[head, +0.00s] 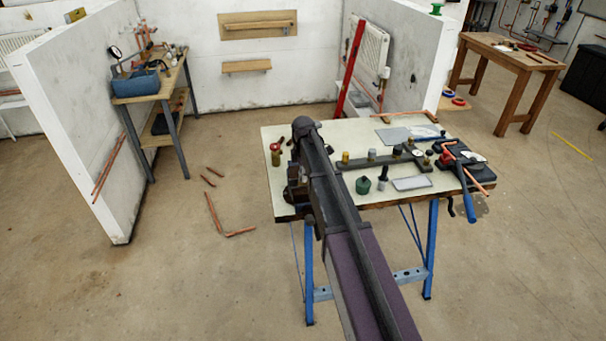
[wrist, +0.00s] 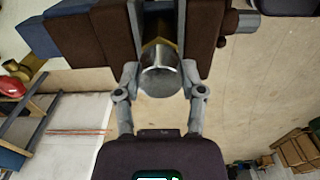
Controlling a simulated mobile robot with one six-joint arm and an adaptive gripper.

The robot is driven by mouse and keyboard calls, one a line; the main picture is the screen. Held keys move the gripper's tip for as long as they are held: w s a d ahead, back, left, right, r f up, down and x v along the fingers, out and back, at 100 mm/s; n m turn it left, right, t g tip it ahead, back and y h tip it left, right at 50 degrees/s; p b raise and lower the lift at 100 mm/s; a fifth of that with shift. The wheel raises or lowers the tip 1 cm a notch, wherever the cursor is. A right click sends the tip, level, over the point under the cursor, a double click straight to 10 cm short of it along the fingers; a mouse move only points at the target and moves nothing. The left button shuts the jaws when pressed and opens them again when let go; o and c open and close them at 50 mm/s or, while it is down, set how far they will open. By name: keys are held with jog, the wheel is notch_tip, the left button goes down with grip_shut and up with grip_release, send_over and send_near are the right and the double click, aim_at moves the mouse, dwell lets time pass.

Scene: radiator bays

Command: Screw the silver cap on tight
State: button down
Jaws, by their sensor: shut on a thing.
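The silver cap (wrist: 161,82) is a short, shiny cylinder in the middle of the wrist view. My gripper (wrist: 160,72) is shut on it, with one grey finger on each side. Brass (wrist: 158,45) shows just behind the cap, between the dark brown blocks of what looks like a vise (wrist: 203,35). The cap is in line with the brass; how far it is screwed on cannot be told. In the head view my arm crosses the left part of the workbench (head: 350,128) and hides the cap and my fingertips.
On the workbench, a dark rail with several fittings (head: 377,160), a green bottle (head: 363,185), a grey tray (head: 412,183) and a blue-handled tool (head: 467,200) stand right of my arm. Copper pipes (head: 213,212) lie on the floor at left. The floor in front is clear.

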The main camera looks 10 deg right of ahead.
jog(key=m, duration=0.9)
jog(key=shift+m, duration=0.3)
jog(key=m, duration=0.4)
jog(key=shift+m, duration=2.6)
jog(key=shift+c, duration=1.9)
grip_release()
